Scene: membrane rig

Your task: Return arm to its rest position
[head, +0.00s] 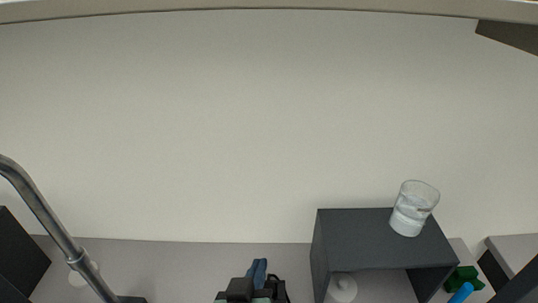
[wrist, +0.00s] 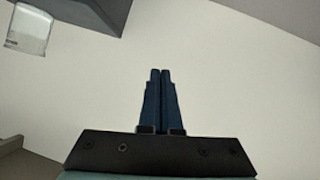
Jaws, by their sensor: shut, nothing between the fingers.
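My gripper (head: 258,268) shows at the bottom of the head view, left of the dark box, with its blue fingers pointing up. In the wrist view my gripper (wrist: 160,74) has its two blue fingers together with nothing between them. It touches nothing that I can see. The rest of my arm is hidden below the head view's lower edge.
A dark grey open-fronted box (head: 365,236) stands at the right, with a clear glass of liquid (head: 410,216) on top and a white object (head: 342,288) inside. A metal pipe (head: 45,215) rises at the left. Green (head: 464,278) and blue (head: 460,293) items lie right.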

